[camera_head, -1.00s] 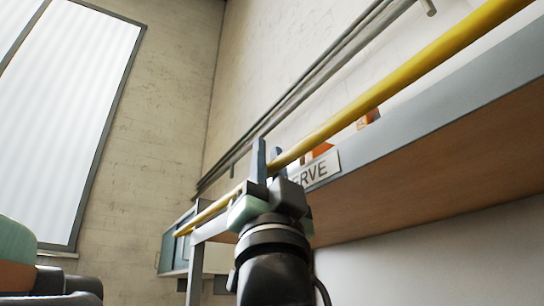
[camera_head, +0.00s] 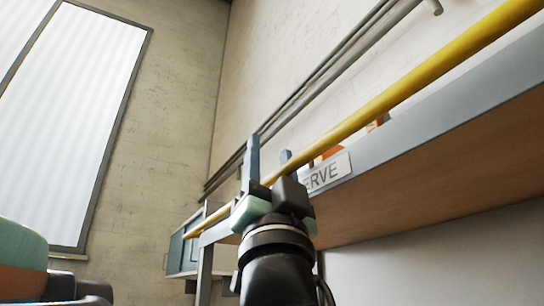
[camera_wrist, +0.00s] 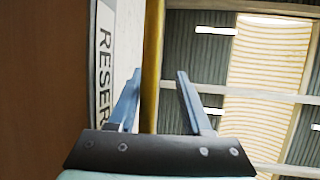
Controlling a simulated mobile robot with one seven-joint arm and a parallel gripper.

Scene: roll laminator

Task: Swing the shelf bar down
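The shelf bar is a long yellow bar (camera_head: 405,85) running diagonally along the front of a shelf (camera_head: 440,118), from upper right to lower left. In the wrist view, the yellow bar (camera_wrist: 151,65) runs between the open fingers of my gripper (camera_wrist: 157,80), closer to the left finger. A gap shows between the bar and the right finger. Whether the left finger touches the bar is unclear.
Orange items (camera_head: 376,122) sit on the shelf. Grey pipes (camera_head: 320,82) run along the wall behind. A teal cabinet (camera_head: 182,250) is at the far end.

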